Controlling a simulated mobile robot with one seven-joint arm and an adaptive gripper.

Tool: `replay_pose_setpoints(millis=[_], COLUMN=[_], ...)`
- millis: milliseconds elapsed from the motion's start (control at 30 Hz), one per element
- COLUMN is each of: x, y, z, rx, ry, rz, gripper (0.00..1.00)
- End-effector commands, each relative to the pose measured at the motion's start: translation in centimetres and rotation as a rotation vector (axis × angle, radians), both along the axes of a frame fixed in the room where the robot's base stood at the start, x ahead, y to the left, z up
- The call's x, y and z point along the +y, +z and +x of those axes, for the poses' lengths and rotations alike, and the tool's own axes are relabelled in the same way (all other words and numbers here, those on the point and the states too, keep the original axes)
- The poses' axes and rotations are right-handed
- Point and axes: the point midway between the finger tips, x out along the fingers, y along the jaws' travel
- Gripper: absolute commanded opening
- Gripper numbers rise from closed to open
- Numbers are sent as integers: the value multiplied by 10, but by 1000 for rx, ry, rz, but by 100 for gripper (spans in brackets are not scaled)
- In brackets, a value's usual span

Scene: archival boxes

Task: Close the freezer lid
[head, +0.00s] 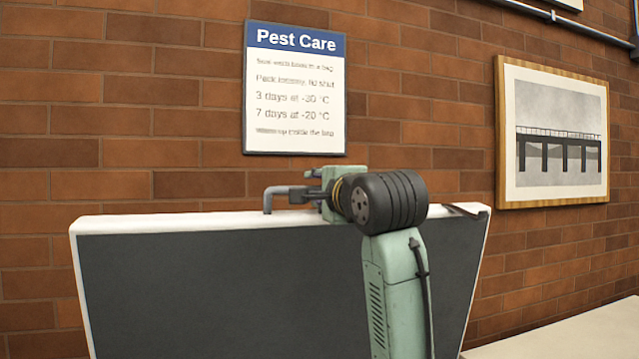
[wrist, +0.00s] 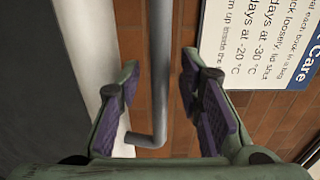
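The freezer lid (head: 230,285) stands raised in front of the brick wall, its dark grey inner panel framed by a white rim. A grey bent bar handle (head: 268,200) shows at the lid's top edge. My gripper (head: 312,187) is at that edge, by the handle. In the wrist view, the handle (wrist: 160,65) runs between the two purple-padded fingers of my gripper (wrist: 164,105), with a gap on each side. The fingers are open. The left finger overlaps the lid's white rim (wrist: 97,70); I cannot tell whether they touch. The freezer body is out of view.
A "Pest Care" sign (head: 295,95) hangs on the brick wall (head: 150,115) above the lid. A framed bridge picture (head: 555,130) hangs at the right. A pale flat surface (head: 575,335) lies at the lower right and looks bare.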

Motion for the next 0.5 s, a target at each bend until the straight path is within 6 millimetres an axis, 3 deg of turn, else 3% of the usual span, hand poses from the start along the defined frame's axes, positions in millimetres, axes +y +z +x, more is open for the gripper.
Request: replay_pose_setpoints(millis=[300, 500], x=[1, 1], y=[0, 0], z=[3, 3], rx=[0, 0], ry=[0, 0], rz=[0, 0], gripper=[33, 20])
